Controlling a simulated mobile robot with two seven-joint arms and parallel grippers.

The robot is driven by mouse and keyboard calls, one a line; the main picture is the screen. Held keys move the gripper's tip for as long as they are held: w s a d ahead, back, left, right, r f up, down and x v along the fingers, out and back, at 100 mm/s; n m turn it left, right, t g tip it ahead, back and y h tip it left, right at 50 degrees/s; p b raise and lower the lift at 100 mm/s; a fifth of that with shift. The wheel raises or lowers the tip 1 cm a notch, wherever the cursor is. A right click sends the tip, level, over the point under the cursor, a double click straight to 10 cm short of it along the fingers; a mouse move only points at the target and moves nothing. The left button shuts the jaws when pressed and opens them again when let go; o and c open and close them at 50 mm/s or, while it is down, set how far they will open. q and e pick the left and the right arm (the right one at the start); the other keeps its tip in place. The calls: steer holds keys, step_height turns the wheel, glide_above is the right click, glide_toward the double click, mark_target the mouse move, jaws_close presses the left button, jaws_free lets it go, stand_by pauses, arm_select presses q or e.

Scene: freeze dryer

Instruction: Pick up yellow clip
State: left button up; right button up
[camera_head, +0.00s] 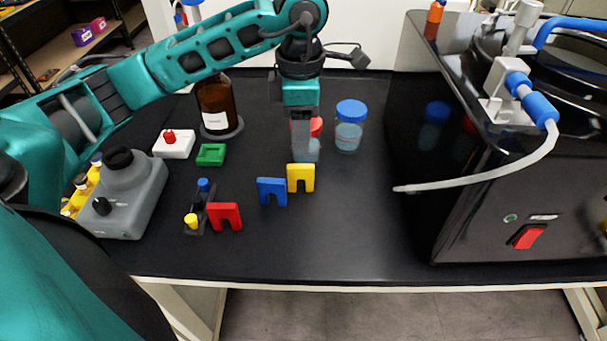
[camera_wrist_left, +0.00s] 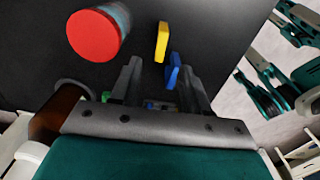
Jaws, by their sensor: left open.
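The yellow clip (camera_head: 300,178) stands upright on the black bench, an arch shape with a slot at its bottom. The blue clip (camera_head: 272,191) and the red clip (camera_head: 225,216) stand to its left. My left gripper (camera_head: 305,143) points down, open and empty, just behind and above the yellow clip. In the left wrist view my left gripper (camera_wrist_left: 160,68) shows its two fingers apart. The yellow clip (camera_wrist_left: 162,42) lies beyond the fingertips, and the blue clip (camera_wrist_left: 173,72) shows between the fingers. My right gripper is not in view.
A red-lidded jar (camera_head: 316,127) stands partly hidden behind my left gripper, and a blue-lidded jar (camera_head: 350,125) to its right. A brown bottle (camera_head: 217,105) stands behind. The freeze dryer (camera_head: 500,220) and its hose (camera_head: 480,182) are at right. Bench in front is clear.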

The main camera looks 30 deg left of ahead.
mark_target(301, 167)
arm_select(q)
step_height(301, 167, down, 10)
steer(key=shift+f, duration=0.1)
stand_by(0.4)
jaws_close()
stand_by(0.3)
